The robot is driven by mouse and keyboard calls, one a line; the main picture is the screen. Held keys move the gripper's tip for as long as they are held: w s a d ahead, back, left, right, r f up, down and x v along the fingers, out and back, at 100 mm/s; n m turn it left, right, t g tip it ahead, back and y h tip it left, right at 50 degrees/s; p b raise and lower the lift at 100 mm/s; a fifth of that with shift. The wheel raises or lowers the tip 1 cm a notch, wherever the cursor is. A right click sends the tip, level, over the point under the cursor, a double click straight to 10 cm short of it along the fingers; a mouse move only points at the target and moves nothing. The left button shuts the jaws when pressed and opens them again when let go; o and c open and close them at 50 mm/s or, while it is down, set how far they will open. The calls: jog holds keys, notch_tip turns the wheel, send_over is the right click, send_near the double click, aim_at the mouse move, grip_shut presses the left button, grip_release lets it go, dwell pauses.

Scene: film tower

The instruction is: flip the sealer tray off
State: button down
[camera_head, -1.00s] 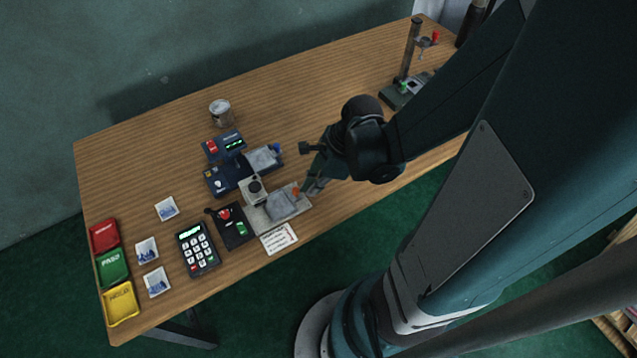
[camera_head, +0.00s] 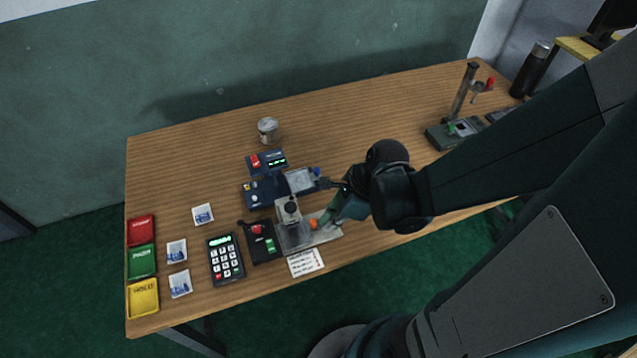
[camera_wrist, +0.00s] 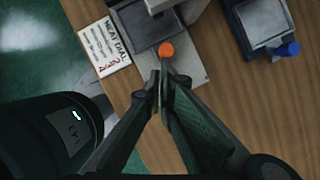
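A grey tray (camera_head: 294,236) with an orange knob (camera_head: 314,224) sits on the pale base plate (camera_head: 328,236) of a small machine with a light head (camera_head: 288,209); I take it to be the sealer tray. In the wrist view the dark tray (camera_wrist: 153,34) lies under the head, with the knob (camera_wrist: 166,50) at its near edge. My gripper (camera_wrist: 160,78) has its fingertips together just short of the knob, with nothing seen between them. In the head view my gripper (camera_head: 325,221) is right beside the knob; whether it touches cannot be told.
A dark blue device (camera_head: 264,192) with a similar tray and a blue knob (camera_head: 317,172) stands behind. A keypad (camera_head: 225,259), a black switch box (camera_head: 261,242) and a printed card (camera_head: 305,262) are close by.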

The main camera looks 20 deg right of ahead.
dwell(0.3)
jog(key=shift+s+d, duration=0.45)
jog(key=shift+d, duration=0.45)
jog(key=shift+s+d, duration=0.45)
jog(key=shift+d, duration=0.4)
jog(key=p+v, duration=0.4)
jog(key=v, duration=0.6)
jog(key=shift+r, duration=0.1)
jog(key=w+a+r+n+t+h, duration=0.2)
jog(key=r+n, duration=0.6)
jog(key=n, duration=0.3)
jog(key=w+a+r+n+t+h, duration=0.1)
jog(key=w+a+r+n+t, duration=0.2)
jog(key=r+n, duration=0.6)
jog(key=n, duration=0.3)
jog(key=shift+w+a+r+h, duration=0.2)
jog(key=shift+w+r+h, duration=0.1)
jog(key=shift+h, duration=0.1)
